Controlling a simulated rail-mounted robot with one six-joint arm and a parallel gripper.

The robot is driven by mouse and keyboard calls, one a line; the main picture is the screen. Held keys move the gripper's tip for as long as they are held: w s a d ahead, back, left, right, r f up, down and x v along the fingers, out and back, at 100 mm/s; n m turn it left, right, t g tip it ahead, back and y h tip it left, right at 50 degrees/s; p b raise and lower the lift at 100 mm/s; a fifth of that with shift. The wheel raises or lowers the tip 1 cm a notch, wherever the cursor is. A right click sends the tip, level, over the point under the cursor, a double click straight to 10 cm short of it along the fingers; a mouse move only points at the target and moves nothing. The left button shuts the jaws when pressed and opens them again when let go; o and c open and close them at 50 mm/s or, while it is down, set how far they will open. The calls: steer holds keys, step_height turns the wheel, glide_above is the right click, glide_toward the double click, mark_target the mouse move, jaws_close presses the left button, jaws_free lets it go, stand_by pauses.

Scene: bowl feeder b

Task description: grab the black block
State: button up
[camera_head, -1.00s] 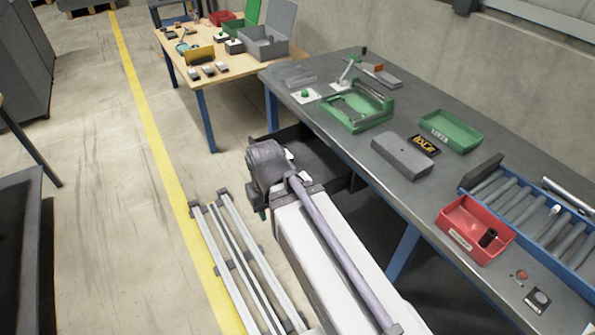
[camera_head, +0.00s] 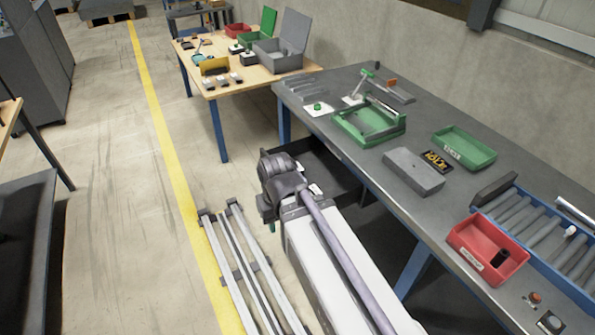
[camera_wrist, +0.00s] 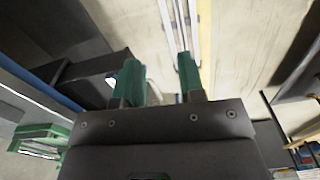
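Several dark pieces could be the black block, and I cannot tell which is meant. A small black piece (camera_head: 499,258) stands in the red tray (camera_head: 471,258). Small dark blocks with light tops (camera_head: 236,76) sit on the wooden table. My gripper (camera_wrist: 158,62) shows two green fingers set well apart, with nothing between them. In the head view it is mostly hidden behind my arm, low beside the grey bench and away from all these pieces.
The grey bench (camera_head: 340,95) holds a green fixture (camera_head: 350,128), a grey box (camera_head: 412,173), a green tray (camera_head: 470,155) and the blue conveyor (camera_head: 570,275). A dark drawer-like box (camera_head: 335,172) is under its edge.

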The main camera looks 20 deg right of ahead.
steer(key=shift+o, duration=0.2)
steer(key=o, duration=0.5)
